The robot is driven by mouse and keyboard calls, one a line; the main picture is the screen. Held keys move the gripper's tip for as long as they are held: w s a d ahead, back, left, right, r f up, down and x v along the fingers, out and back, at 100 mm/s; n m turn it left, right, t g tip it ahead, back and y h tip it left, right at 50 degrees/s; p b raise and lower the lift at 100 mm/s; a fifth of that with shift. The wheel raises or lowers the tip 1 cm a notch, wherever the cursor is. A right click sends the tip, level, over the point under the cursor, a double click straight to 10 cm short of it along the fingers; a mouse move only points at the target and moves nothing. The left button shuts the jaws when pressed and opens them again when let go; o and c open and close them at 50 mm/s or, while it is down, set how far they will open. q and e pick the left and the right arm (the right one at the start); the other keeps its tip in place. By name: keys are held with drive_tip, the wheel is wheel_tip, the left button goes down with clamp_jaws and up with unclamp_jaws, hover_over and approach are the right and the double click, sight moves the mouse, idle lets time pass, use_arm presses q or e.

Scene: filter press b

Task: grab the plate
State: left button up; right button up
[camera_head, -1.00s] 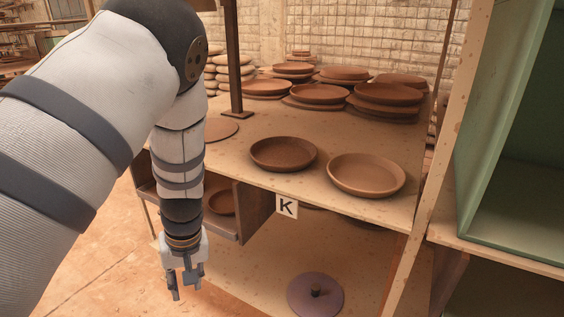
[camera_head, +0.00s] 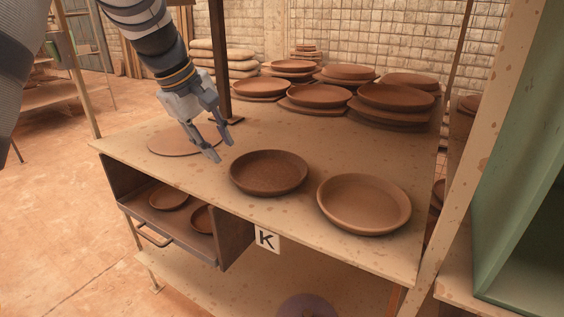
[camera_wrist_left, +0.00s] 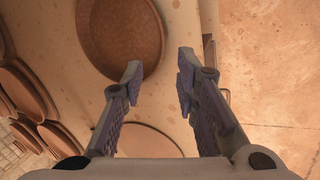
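A dark brown round plate (camera_head: 268,173) lies on the tabletop, and a lighter tan plate (camera_head: 364,204) lies to its right, nearer the front edge. My left gripper (camera_head: 224,153) is open and empty above the table, just left of and behind the dark plate. In the left wrist view, the left gripper's fingers (camera_wrist_left: 158,88) are spread apart. A brown plate (camera_wrist_left: 122,35) lies ahead of them, its rim near the left fingertip; whether they touch cannot be told. My right gripper is not in view.
A flat round disc (camera_head: 184,141) lies left on the table (camera_head: 300,235). Stacked plates (camera_head: 345,92) fill the back. A dark upright post (camera_head: 225,60) stands behind the gripper. An open drawer (camera_head: 190,236) with plates hangs below. A wooden frame post (camera_head: 488,130) stands right.

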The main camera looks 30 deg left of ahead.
sight(240, 184)
use_arm(q)
drive_tip(key=x, duration=1.2)
drive_tip(key=shift+a+f, duration=0.1)
clamp_jaws()
